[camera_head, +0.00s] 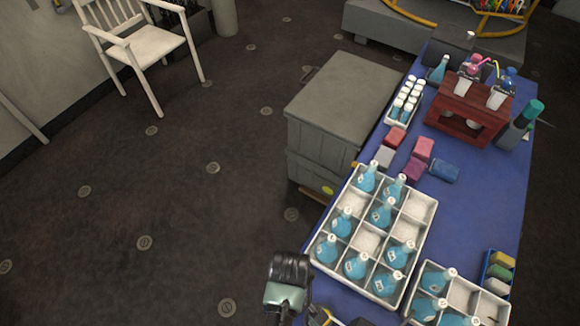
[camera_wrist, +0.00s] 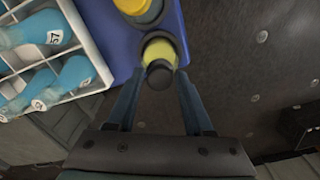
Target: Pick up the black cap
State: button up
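In the wrist view, a round black cap (camera_wrist: 160,74) shows on top of a yellow container (camera_wrist: 159,49) at the edge of the blue table. My gripper (camera_wrist: 160,80) is open, with one finger on each side of the black cap. The fingertips look close to it, and I cannot tell whether they touch it. In the camera_head view, my gripper (camera_head: 290,280) is at the bottom, by the near left edge of the table. Some yellow shows beside it there, but the black cap cannot be made out clearly.
White divided crates (camera_head: 345,273) with blue flasks stand on the blue table (camera_head: 480,215). Several coloured blocks (camera_head: 396,137) and a red-brown rack (camera_head: 440,115) are farther back. A second yellow and dark container (camera_wrist: 140,8) is close to the first. A grey cabinet (camera_head: 340,88) adjoins the table.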

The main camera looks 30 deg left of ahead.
grip_shut()
jog(key=shift+r, duration=0.1)
